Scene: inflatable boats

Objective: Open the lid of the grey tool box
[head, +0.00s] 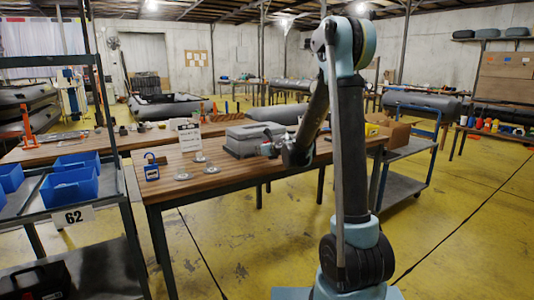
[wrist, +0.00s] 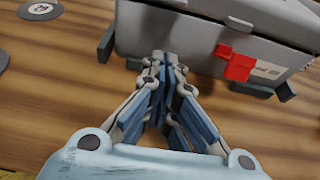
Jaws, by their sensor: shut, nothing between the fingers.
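The grey tool box (head: 250,139) stands on the wooden workbench, and its lid looks closed. In the wrist view the tool box (wrist: 205,41) fills the top of the picture, with a red latch (wrist: 235,63) on its front and a pale label beside the latch. My gripper (wrist: 165,58) is shut and empty, its fingertips just in front of the box's front face, left of the latch. I cannot tell whether the tips touch the box. In the head view my gripper (head: 270,149) is at the box's right front, partly hidden by my arm.
A shelf with blue bins (head: 70,186) stands at the left. A cart (head: 405,150) stands right of the bench. The yellow floor in front is open.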

